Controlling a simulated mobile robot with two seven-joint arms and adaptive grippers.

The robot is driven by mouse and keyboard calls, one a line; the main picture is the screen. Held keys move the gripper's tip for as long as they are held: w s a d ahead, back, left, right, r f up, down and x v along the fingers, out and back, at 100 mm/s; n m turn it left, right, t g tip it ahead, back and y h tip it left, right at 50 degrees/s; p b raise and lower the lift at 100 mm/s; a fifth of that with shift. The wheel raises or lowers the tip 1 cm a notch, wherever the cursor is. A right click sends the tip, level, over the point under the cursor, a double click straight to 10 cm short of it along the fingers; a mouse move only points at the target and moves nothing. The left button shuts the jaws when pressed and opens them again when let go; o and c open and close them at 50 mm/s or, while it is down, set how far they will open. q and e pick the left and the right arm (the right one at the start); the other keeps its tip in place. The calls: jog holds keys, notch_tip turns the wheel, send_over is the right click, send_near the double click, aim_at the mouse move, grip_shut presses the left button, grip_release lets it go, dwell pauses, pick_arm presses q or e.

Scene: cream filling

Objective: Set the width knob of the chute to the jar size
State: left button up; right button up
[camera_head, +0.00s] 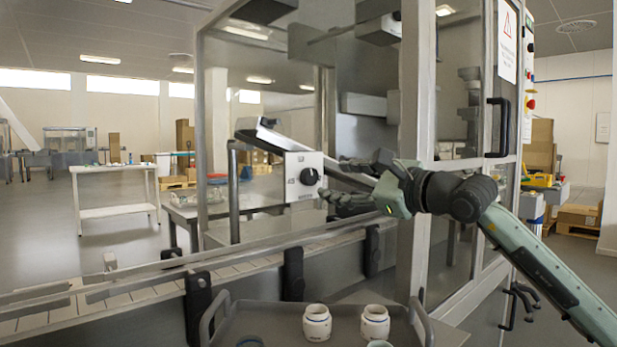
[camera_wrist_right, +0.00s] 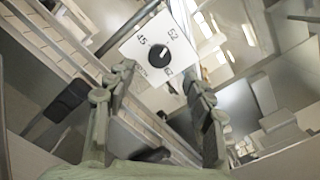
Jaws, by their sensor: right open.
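The black width knob (camera_head: 309,177) sits on a white square plate (camera_head: 296,189) beside the sloping metal chute (camera_head: 270,138). In the right wrist view the knob (camera_wrist_right: 158,53) is surrounded by the marks 45, 52 and 62. Its light pointer line seems to point towards 52, but it is small. My right gripper (camera_head: 338,180) is open, its fingers to the right of the knob, apart from it. In the wrist view the plate shows beyond and between the spread fingers. Two white jars (camera_head: 317,323) (camera_head: 375,323) stand at the bottom. My left gripper is not in view.
The jars stand on a grey tray (camera_head: 270,316) with raised handles. A conveyor with metal rails (camera_head: 130,285) runs along the front left. A machine frame post (camera_head: 414,100) stands close behind my right gripper. A black door handle (camera_head: 498,127) is at the right.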

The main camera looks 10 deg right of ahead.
aim_at(313, 177)
jog(key=p+x, duration=0.1)
jog(key=x, duration=0.4)
jog(key=shift+a+r, duration=0.1)
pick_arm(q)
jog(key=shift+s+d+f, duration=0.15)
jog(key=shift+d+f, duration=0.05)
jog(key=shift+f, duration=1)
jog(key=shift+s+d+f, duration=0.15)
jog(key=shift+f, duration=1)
pick_arm(e)
jog(key=shift+x, duration=0.85)
jog(key=shift+c, duration=0.5)
jog(key=c, duration=1.1)
jog(key=shift+o, duration=0.2)
